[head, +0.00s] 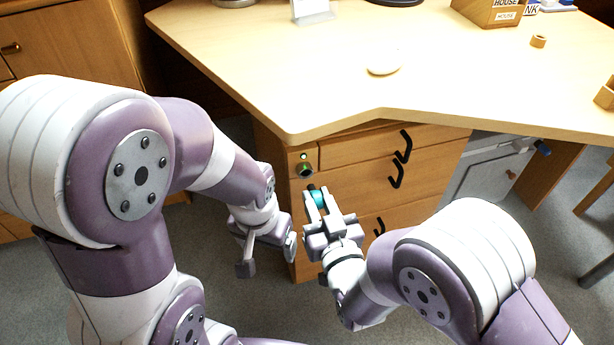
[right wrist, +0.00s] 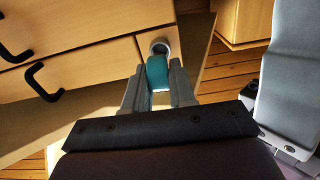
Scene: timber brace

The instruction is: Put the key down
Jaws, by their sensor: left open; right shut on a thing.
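The key (head: 319,198) has a teal head, and my right gripper (head: 322,208) is shut on it, in front of the drawer cabinet. In the right wrist view the teal key head (right wrist: 157,72) sits between the two fingers (right wrist: 158,88). Its tip points toward the round lock (right wrist: 160,47) on the cabinet's narrow panel. Whether the tip touches the lock cannot be told. The lock (head: 304,170) also shows in the head view, with a small green spot above it. My left gripper (head: 268,256) is open and empty, left of the right gripper and lower.
The desk top (head: 300,75) has wide free room, with a white mouse (head: 383,68) on it. A wooden box (head: 490,12) and a tape roll (head: 538,41) are at the back right. Drawers (head: 350,180) with black handles are below the desk edge.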

